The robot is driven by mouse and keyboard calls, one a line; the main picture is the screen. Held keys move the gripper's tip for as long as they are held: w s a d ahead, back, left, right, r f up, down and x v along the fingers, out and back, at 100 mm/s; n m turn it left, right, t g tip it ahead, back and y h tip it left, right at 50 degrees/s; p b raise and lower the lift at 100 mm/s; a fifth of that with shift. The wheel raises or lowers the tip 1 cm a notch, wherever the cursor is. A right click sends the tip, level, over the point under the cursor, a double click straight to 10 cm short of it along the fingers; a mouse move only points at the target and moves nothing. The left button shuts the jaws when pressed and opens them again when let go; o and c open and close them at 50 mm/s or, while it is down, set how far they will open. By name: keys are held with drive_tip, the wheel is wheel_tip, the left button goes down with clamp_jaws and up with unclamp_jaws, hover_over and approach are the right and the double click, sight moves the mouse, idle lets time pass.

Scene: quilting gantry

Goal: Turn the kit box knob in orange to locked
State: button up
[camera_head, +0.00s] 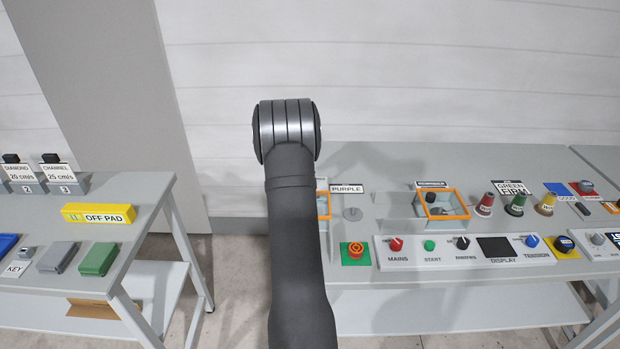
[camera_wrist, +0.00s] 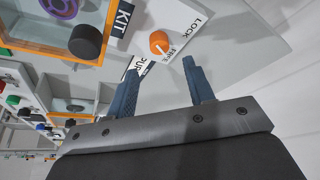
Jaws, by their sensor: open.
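The orange knob (camera_wrist: 158,42) sits on a white plate (camera_wrist: 183,20) lettered LOCK and FREE. A pale pointer mark on it appears to face the FREE side. Next to it is the kit box (camera_wrist: 20,43), with an orange rim, a dark round knob (camera_wrist: 85,41) and a KIT label (camera_wrist: 122,18). My gripper (camera_wrist: 159,66) is open and empty; in the wrist view the orange knob shows just beyond and between its fingertips, apart from them. In the head view my arm hides the gripper and the orange knob; an orange-rimmed box edge (camera_head: 323,205) shows beside the arm.
A PURPLE label (camera_head: 346,188) and a second orange-rimmed box (camera_head: 441,204) stand on the right table. A red emergency button (camera_head: 355,249) and a control panel (camera_head: 400,259) line its front. The left table holds an OFF PAD block (camera_head: 99,214). A floor gap separates the tables.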

drive_tip(key=x, duration=0.7)
drive_tip(key=c, duration=1)
